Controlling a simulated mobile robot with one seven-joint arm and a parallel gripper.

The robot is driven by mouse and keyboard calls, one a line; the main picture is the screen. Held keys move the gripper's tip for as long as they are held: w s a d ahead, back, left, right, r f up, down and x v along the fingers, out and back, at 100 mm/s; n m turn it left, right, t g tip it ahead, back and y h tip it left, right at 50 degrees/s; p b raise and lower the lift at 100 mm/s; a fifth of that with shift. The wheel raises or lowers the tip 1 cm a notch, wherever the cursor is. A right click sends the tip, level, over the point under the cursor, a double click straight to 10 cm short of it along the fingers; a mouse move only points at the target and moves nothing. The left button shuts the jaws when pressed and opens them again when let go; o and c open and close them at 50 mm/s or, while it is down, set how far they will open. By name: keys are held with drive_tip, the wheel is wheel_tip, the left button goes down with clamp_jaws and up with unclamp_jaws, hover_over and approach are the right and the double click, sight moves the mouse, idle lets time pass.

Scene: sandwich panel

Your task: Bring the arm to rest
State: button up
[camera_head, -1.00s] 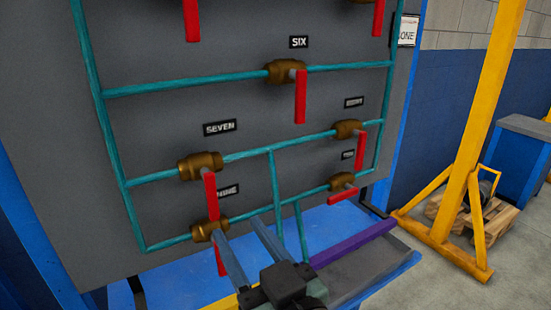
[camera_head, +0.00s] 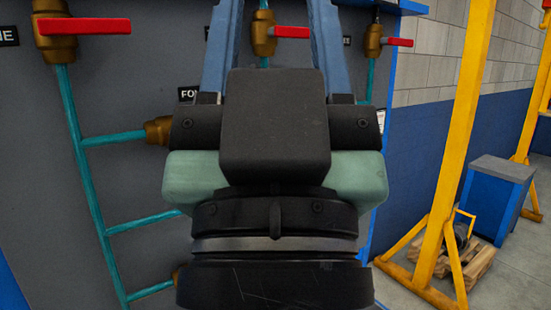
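My gripper (camera_head: 283,45) is large in the middle of the head view, raised in front of the valve panel (camera_head: 125,90). Its two blue-grey fingers stand apart and point up; the tips run off the top edge. Nothing shows between the fingers except a panel valve behind them. My wrist and gripper body hide much of the panel's middle and lower part.
The panel carries teal pipes (camera_head: 88,200) and brass valves with red handles: one at upper left (camera_head: 85,27), one behind the fingers (camera_head: 278,32), one at right (camera_head: 385,42). A yellow frame (camera_head: 455,150), wooden pallet (camera_head: 470,268) and blue cabinet (camera_head: 495,205) stand at right, with open floor near them.

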wheel_tip(320, 180, up, 14)
drive_tip(key=p, duration=1.1)
drive_tip(key=shift+f, duration=0.15)
